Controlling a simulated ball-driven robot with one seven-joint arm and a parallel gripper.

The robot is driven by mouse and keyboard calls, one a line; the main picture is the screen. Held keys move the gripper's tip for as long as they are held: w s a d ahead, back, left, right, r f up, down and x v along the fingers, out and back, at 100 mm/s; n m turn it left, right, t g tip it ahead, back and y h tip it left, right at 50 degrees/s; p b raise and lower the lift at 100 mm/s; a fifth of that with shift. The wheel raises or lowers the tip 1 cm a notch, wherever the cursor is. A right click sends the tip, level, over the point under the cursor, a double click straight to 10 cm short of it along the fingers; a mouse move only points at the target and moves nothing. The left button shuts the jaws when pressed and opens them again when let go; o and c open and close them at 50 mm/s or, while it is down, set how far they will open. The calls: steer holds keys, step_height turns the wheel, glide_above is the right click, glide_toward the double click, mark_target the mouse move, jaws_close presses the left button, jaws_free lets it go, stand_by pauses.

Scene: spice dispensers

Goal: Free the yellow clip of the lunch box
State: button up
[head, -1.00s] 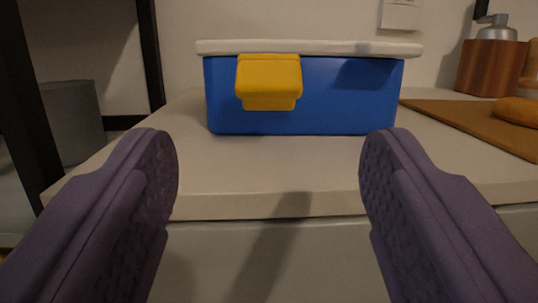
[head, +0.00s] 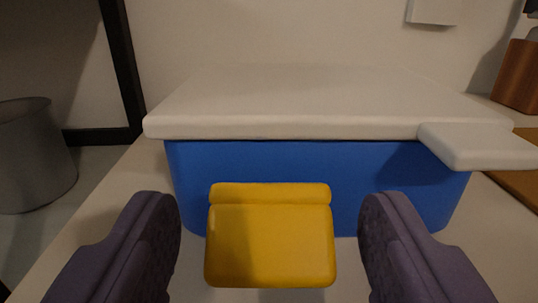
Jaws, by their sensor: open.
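The lunch box has a blue body (head: 400,190) and a white lid (head: 320,95), which lies flat on top. The yellow clip (head: 270,240) is on the front, left of the middle, facing me. A strip of blue shows between its top edge and the lid's rim, and its broad face juts out towards me. I cannot tell whether it still touches the box. My gripper (head: 270,208) is open, with one purple finger on each side of the clip and a gap on both sides. The fingers hide parts of the box's lower front.
A white tab (head: 480,146) sticks out from the lid's right front. A brown board (head: 518,185) and a wooden dispenser (head: 517,75) are at the right. A grey bin (head: 35,155) and a dark post (head: 122,65) stand at the left. Pale counter lies around the box.

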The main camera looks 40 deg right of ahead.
steer(key=shift+x, duration=0.8)
steer(key=c, duration=1)
steer(key=shift+s+a+f+t+h, duration=0.15)
steer(key=shift+s+f+t+h, duration=0.05)
steer(key=shift+f+t+h, duration=0.4)
steer(key=shift+s+a+f+t+h, duration=0.1)
steer(key=shift+t+h, duration=0.25)
steer(key=shift+t, duration=0.2)
steer(key=shift+s+f+t+h, duration=0.1)
steer(key=shift+t+h, duration=0.25)
steer(key=shift+t, duration=0.2)
